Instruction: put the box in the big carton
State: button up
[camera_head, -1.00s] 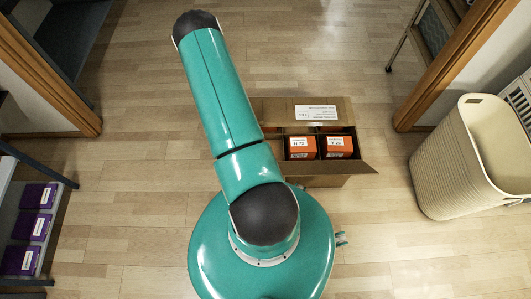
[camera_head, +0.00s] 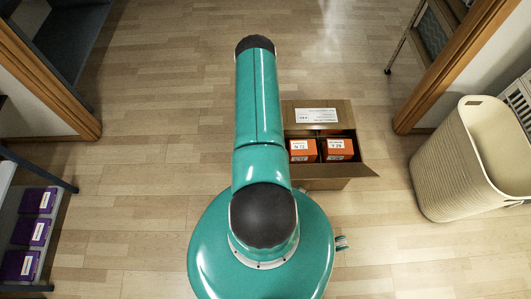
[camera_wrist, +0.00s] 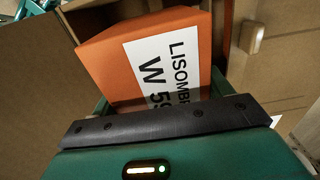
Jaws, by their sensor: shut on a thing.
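In the wrist view, an orange box (camera_wrist: 118,75) with a white label reading "LISOMB…" and "W 5…" is held at my gripper (camera_wrist: 160,98). The gripper is shut on it, and its dark bar covers the box's near end. In the head view, the big carton (camera_head: 316,185) stands open on the floor just right of my arm, its flaps spread. Two orange boxes (camera_head: 303,157) (camera_head: 340,157) with white labels sit inside its front part. The arm covers the carton's left edge. My gripper and the held box are hidden in the head view.
A tall cream basket (camera_head: 445,175) stands at the right. A shelf with several purple boxes (camera_head: 35,232) is at the left. Wooden door frames (camera_head: 465,60) flank both sides. The wood floor between is clear. Brown board-like surfaces (camera_wrist: 30,80) lie close around the held box in the wrist view.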

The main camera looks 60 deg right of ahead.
notch_tip(320, 180, down, 8)
jog(key=shift+r, duration=0.1)
dwell(0.4)
jog(key=o, duration=1.2)
jog(key=shift+f, duration=0.2)
notch_tip(320, 180, up, 12)
jog(key=shift+r, duration=0.2)
